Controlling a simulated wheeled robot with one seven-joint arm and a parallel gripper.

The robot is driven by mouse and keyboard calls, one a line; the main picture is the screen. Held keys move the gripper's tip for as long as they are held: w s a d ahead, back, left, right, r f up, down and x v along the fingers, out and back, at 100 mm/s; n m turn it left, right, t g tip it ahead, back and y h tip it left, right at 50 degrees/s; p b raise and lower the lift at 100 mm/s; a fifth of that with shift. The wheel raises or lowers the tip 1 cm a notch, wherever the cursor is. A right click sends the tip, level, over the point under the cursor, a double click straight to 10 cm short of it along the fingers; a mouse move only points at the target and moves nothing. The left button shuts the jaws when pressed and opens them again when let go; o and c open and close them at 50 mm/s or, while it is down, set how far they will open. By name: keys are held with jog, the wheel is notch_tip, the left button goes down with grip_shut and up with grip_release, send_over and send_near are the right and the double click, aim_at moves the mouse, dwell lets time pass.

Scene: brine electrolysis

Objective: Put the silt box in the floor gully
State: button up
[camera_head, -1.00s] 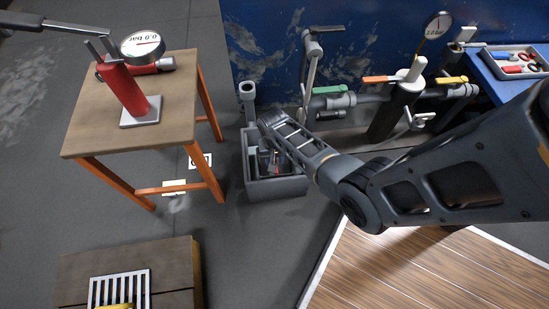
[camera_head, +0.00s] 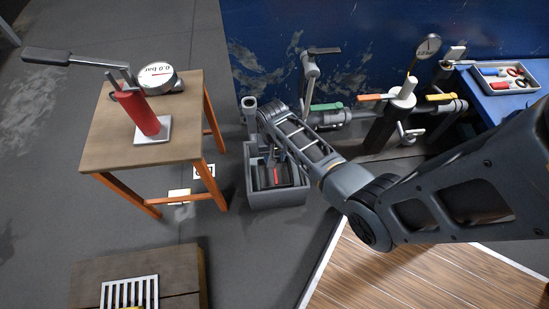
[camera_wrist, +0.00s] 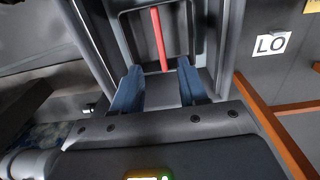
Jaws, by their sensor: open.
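The floor gully (camera_head: 277,201) is a grey open-topped box on the floor near the blue wall. The silt box (camera_head: 262,179), dark with a red handle bar (camera_head: 276,175), sits inside the gully walls. How deep it sits I cannot tell. In the wrist view the red bar (camera_wrist: 158,40) lies across the dark silt box (camera_wrist: 180,32), with the grey gully wall (camera_wrist: 233,45) beside it. My gripper (camera_head: 276,156) is above the gully. In the wrist view its blue fingers (camera_wrist: 160,82) are open and apart, at the near end of the bar, with nothing between them.
A wooden table (camera_head: 105,145) with a red pump (camera_head: 140,115) and gauge stands left of the gully. A slotted grate (camera_head: 130,292) lies on a wooden platform at lower left. Pipes and valves (camera_head: 345,112) run behind my arm. The floor between table and platform is clear.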

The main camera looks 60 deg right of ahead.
jog(key=shift+r, duration=0.65)
jog(key=s+a+n+t, duration=0.1)
jog(key=s+a, duration=0.1)
jog(key=s+a+t, duration=0.1)
jog(key=s+a, duration=0.1)
jog(key=s+a+n+t+h, duration=0.1)
jog(key=s+a, duration=0.1)
jog(key=a, duration=0.1)
jog(key=shift+s+f+n, duration=0.25)
jog(key=shift+s+n, duration=0.05)
jog(key=shift+s, duration=0.1)
jog(key=s+a+r+n+t, duration=0.3)
jog(key=s+a+r+t, duration=0.25)
jog(key=s+r, duration=0.25)
jog(key=s+a+r+n+t, duration=0.1)
jog(key=s+a+r+t, duration=0.1)
jog(key=r, duration=0.8)
jog(key=s+a+r+n+t, duration=0.2)
jog(key=s+r, duration=0.2)
jog(key=r, duration=0.6)
jog(key=s+a+r+n+t+y, duration=0.1)
jog(key=s+a+r+t, duration=0.1)
jog(key=r, duration=0.8)
jog(key=shift+s+r+n+t, duration=0.2)
jog(key=shift+s+n+t, duration=0.15)
jog(key=shift+s+n, duration=0.1)
